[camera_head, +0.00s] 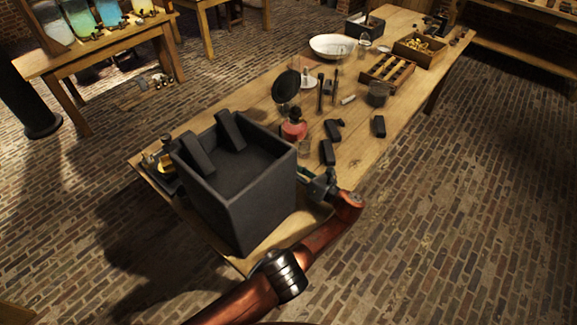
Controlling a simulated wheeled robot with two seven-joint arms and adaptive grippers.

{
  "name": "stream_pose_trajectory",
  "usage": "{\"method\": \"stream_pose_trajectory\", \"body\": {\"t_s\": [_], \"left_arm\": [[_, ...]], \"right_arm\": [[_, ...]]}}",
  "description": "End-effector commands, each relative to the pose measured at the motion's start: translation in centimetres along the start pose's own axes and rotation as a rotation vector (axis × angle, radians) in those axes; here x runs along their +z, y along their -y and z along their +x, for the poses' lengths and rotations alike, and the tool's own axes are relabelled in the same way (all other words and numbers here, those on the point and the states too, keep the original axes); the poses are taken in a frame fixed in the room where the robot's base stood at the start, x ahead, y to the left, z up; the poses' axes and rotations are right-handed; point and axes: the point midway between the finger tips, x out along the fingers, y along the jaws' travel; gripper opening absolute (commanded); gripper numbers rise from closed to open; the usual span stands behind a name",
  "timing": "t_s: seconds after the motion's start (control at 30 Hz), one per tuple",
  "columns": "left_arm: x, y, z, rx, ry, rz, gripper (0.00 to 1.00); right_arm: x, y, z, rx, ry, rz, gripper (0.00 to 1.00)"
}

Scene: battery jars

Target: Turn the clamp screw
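I cannot make out a clamp screw for certain. A large dark open box (244,205) stands on the near end of the wooden table, with two dark slabs (198,154) leaning on its inner walls. My copper-coloured arm comes in from the bottom left and bends back at the wrist. Its gripper, my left gripper (316,186), is just right of the box and points left. Small greenish metal parts show around the fingers, and I cannot tell whether they touch anything. A small dark and brass fitting (161,166) sits at the table's left edge. My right gripper is not in view.
Beyond the box stand a red bottle (293,126), a black round disc (286,87) and several dark blocks (327,152). Farther back are a white bowl (332,46) and wooden trays (387,71). The brick floor right of the table is clear.

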Motion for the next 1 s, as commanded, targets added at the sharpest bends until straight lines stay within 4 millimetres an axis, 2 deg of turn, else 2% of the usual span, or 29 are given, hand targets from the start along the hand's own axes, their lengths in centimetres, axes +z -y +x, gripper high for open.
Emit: {"method": "stream_pose_trajectory", "body": {"t_s": [0.47,0.5,0.77,1.0], "left_arm": [[0.19,0.04,-0.03,-0.002,0.003,0.017,0.00],[0.19,0.04,-0.04,-0.002,0.003,0.017,0.25],[0.10,0.03,-0.02,-0.001,0.002,0.017,0.42],[0.05,0.02,-0.02,-0.001,0.001,0.018,0.42]], "right_arm": [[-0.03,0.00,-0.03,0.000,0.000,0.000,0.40],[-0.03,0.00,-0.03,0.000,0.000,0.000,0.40],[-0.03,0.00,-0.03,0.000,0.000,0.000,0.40],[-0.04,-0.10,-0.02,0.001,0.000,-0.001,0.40]]}}
